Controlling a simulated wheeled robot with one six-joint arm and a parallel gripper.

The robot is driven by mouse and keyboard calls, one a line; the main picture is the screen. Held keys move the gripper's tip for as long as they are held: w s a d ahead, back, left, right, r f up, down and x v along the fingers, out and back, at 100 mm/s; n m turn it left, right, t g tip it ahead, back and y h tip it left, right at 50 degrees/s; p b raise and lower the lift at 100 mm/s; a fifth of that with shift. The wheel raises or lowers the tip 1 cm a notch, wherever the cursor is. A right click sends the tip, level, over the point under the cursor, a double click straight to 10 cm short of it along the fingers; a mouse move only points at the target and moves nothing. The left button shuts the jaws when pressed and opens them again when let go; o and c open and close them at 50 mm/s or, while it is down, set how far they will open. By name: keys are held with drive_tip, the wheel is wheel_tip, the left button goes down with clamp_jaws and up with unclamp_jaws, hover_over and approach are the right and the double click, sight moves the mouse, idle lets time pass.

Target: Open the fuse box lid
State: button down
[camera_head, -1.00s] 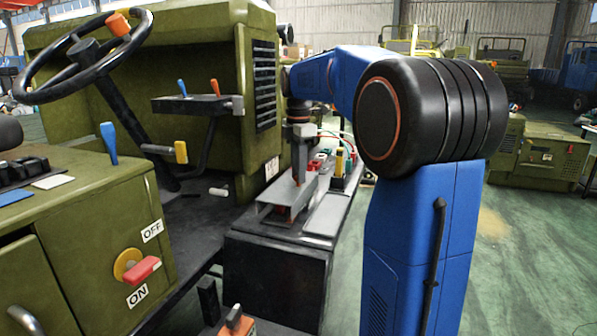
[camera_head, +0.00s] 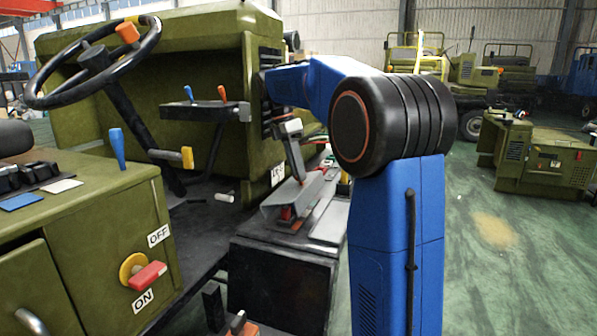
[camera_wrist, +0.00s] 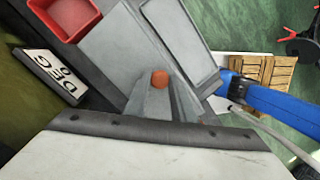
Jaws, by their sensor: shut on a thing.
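The grey fuse box lid (camera_head: 284,195) sits tilted on the dark pedestal beside the green vehicle, with red parts showing under its near edge. In the wrist view the lid looks like a grey panel (camera_wrist: 125,45). My gripper (camera_head: 299,177) leans over the lid and reaches down to it. In the wrist view my gripper (camera_wrist: 160,92) is at a round orange-red knob (camera_wrist: 159,79) and is shut on it. The exact contact and most of the box's inside are hidden.
A flat grey tray (camera_head: 328,222) lies right of the lid. A red bin (camera_wrist: 68,15) and a lettered label (camera_wrist: 52,77) are close by in the wrist view. The green vehicle panel (camera_head: 262,110) stands close on the left. Open green floor (camera_head: 480,270) lies to the right.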

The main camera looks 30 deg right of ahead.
sight(291, 186)
drive_tip(key=c, duration=1.5)
unclamp_jaws()
drive_tip(key=shift+v, duration=3.75)
